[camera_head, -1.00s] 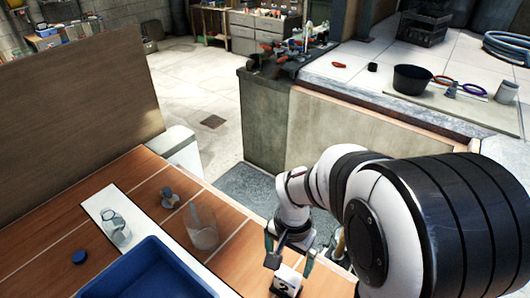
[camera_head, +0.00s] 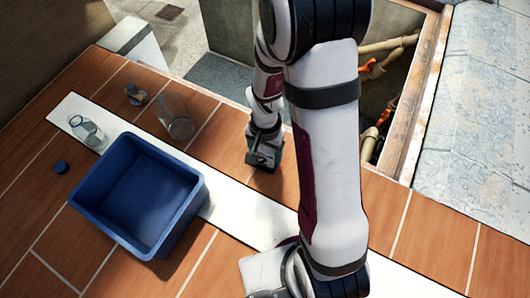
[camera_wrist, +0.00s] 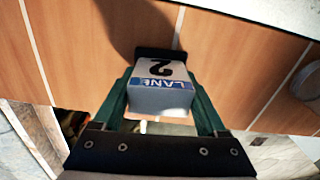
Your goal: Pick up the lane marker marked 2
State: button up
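The lane marker (camera_wrist: 160,85) is a small light block with a black 2 and a blue band lettered LANE. In the wrist view it sits between the green fingers of my gripper (camera_wrist: 162,100), which meet its two sides. My gripper (camera_head: 264,158) also shows around the marker in the head view, over the orange tiles near the pit edge. A dark piece lies at the marker's far edge in the wrist view. I cannot tell whether the marker is clear of the tiles.
A blue bin (camera_head: 140,195) stands left of my arm. Goggles (camera_head: 88,132), a clear jug (camera_head: 176,122), a small grey fitting (camera_head: 136,95) and a blue disc (camera_head: 61,167) lie around it. The open pit with pipes (camera_head: 385,85) lies at the right.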

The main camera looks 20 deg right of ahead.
jog(key=c, duration=0.8)
jog(key=shift+o, duration=0.2)
jog(key=shift+r, duration=0.1)
